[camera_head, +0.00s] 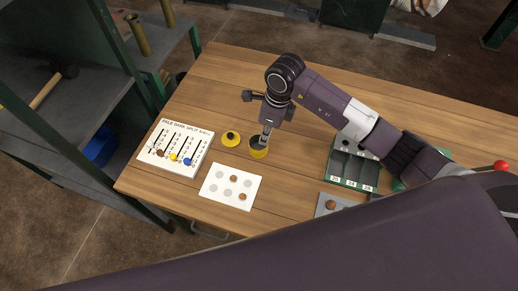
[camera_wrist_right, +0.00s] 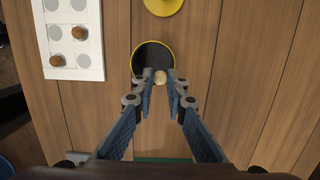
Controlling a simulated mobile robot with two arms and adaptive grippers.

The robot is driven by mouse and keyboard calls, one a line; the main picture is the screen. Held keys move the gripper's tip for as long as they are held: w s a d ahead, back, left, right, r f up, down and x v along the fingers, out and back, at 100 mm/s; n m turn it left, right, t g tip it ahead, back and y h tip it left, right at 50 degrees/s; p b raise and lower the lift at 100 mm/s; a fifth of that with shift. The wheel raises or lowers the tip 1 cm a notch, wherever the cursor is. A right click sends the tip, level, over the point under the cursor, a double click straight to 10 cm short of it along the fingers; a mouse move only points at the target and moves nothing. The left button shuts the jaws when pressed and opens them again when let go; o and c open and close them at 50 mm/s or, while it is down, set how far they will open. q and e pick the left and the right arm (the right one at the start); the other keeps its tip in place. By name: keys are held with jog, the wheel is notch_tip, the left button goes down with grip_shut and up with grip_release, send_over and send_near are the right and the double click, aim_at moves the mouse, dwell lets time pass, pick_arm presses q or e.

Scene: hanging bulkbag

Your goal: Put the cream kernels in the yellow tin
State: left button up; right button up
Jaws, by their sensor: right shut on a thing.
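The yellow tin (camera_head: 259,153) stands open on the wooden table, and its dark inside and yellow rim (camera_wrist_right: 136,62) show in the wrist view. My right gripper (camera_wrist_right: 161,78) is shut on a cream kernel (camera_wrist_right: 160,76). The kernel sits between the fingertips and overlaps the tin's near rim in the wrist view. In the head view my right gripper (camera_head: 265,137) points down at the tin, and its fingertips hide part of the opening. I cannot tell what lies inside the tin. My left gripper is not in view.
A yellow lid (camera_head: 231,139) lies beside the tin. A white card (camera_head: 215,199) with grey circles holds two brown kernels (camera_head: 242,197). A bead board (camera_head: 202,146) lies at left. A green compartment tray (camera_head: 333,162) and a grey plate with a brown kernel (camera_head: 332,204) are at right.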

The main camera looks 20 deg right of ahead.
jog(key=shift+f, duration=0.1)
jog(key=o, duration=0.8)
jog(key=shift+c, duration=0.2)
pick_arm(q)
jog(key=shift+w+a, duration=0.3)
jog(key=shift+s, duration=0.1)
pick_arm(e)
notch_tip(320, 180, up, 12)
jog(key=s+d, duration=0.1)
jog(key=shift+d, duration=0.2)
